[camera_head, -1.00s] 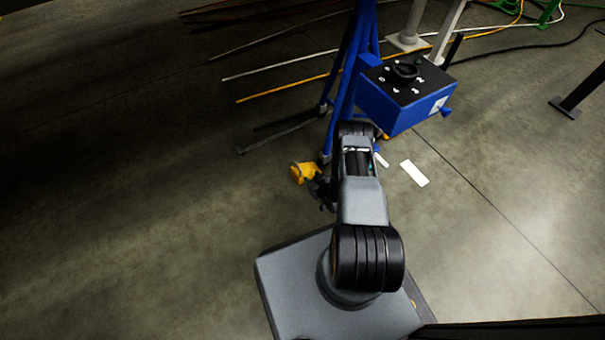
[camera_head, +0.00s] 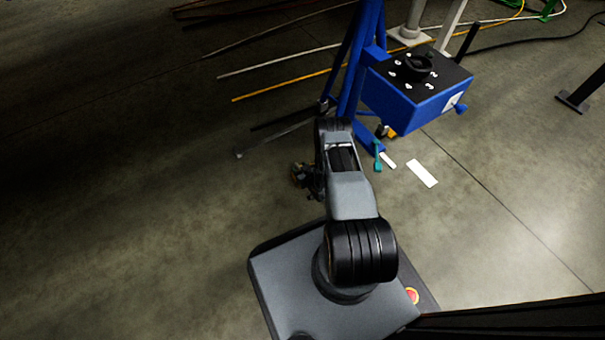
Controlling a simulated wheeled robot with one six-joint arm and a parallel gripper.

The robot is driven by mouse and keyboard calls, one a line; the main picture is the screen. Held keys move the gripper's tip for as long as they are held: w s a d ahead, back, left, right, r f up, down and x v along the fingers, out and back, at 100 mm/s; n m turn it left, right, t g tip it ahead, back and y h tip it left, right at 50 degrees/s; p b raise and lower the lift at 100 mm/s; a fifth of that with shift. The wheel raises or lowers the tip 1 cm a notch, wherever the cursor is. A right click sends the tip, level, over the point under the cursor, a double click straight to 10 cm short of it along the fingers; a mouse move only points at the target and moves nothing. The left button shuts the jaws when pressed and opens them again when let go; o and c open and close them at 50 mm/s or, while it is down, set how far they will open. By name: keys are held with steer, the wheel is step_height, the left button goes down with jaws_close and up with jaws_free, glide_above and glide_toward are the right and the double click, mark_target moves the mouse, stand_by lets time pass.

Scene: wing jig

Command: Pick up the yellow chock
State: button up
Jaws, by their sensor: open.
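My gripper (camera_head: 300,176) is low over the floor, left of the blue stand's foot, at the end of my bent arm. It is small and dark in this view; its jaws are open. The yellow chock is almost wholly hidden at the gripper; only a small dull orange-brown patch shows there, and I cannot tell whether it is the chock. I cannot tell whether the jaws are around the chock or above it.
The blue stand (camera_head: 358,62) with a blue box (camera_head: 415,98) rises just beyond my arm. A small yellow-orange part (camera_head: 391,132) is under the box. A teal piece (camera_head: 377,156) and a white strip (camera_head: 422,173) are to the right.

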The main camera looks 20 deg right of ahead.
steer(key=shift+w+a+f, duration=0.1)
steer(key=shift+w+f, duration=0.1)
steer(key=shift+w, duration=0.3)
steer(key=shift+c, duration=0.3)
jaws_close()
stand_by(0.6)
steer(key=shift+r, duration=0.1)
